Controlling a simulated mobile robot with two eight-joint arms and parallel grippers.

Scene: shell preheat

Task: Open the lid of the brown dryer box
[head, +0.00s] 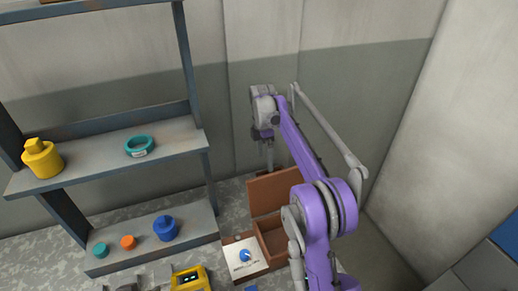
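The brown dryer box (274,243) stands on the speckled surface at the lower middle of the head view. Its brown lid (274,190) stands raised at the back, and the hollow inside shows. My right arm reaches over the box from the lower right and hides part of its right side. My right gripper (269,155) points down just above and behind the lid's upper edge. It is small and its fingertips are partly hidden, so I cannot tell whether it touches the lid or is open. My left gripper is not clearly in view.
A white panel with a blue knob (245,256) adjoins the box's left. A shelf (110,158) at left holds a yellow weight (42,158), a teal ring (139,146) and, lower, a blue piece (165,228). A yellow device (190,279) sits at the bottom. Walls stand close behind and right.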

